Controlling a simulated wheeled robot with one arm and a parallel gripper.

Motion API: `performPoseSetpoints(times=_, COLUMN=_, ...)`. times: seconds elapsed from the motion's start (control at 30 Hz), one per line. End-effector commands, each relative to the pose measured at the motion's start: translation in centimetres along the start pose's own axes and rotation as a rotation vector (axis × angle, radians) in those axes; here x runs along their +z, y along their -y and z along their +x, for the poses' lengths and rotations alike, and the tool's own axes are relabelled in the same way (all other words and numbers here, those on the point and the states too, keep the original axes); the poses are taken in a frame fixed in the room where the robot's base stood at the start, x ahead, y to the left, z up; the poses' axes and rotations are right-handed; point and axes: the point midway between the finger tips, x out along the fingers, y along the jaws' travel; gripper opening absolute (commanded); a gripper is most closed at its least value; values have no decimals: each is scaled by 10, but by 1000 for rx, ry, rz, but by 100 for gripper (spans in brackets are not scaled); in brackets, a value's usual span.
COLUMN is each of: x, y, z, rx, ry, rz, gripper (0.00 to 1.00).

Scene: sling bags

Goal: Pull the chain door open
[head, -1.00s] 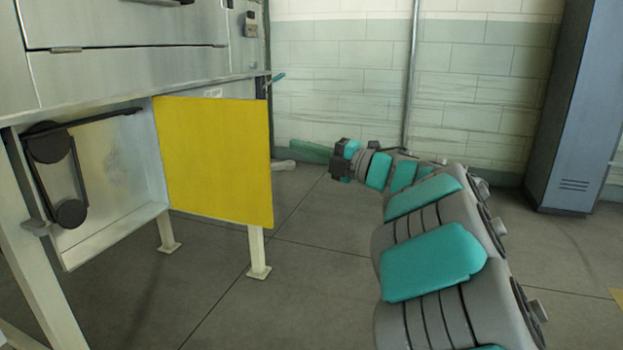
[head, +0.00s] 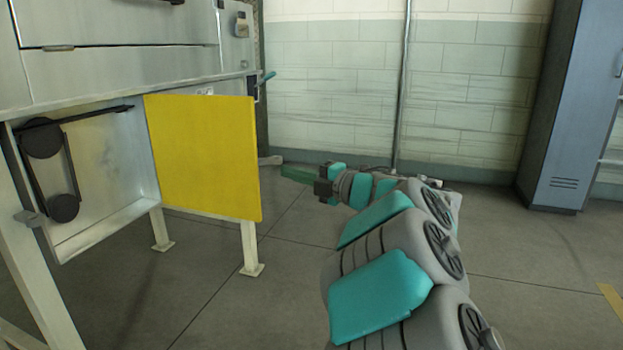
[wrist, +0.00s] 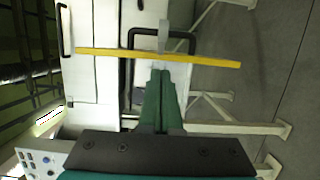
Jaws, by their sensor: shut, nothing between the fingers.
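The chain door is a flat yellow panel (head: 203,158). It stands swung out from the machine's lower compartment, which is open to view on its left. In the wrist view the door (wrist: 205,60) shows edge-on as a thin yellow strip across the upper part. My gripper (head: 290,174) is to the right of the door in the head view, with a gap in the picture between its tips and the door's edge. In the wrist view my gripper's green fingers (wrist: 161,78) are together and empty, their tips close to the yellow strip. I cannot tell whether they touch it.
The compartment holds two dark wheels with a chain or belt (head: 52,170). Pale machine legs (head: 250,247) stand below the door. A grey locker (head: 566,110) stands at the right by the wall. The floor (head: 285,300) between is clear.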

Motion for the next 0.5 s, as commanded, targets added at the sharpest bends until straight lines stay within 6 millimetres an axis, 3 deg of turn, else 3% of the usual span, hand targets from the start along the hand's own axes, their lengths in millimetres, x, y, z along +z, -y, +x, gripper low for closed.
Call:
performPoseSetpoints(times=0.07, x=1, y=1, z=16, rx=0, ry=-3, rz=1, gripper=0)
performPoseSetpoints(times=0.5, x=28, y=1, z=38, rx=-1, ry=0, rz=1, gripper=0)
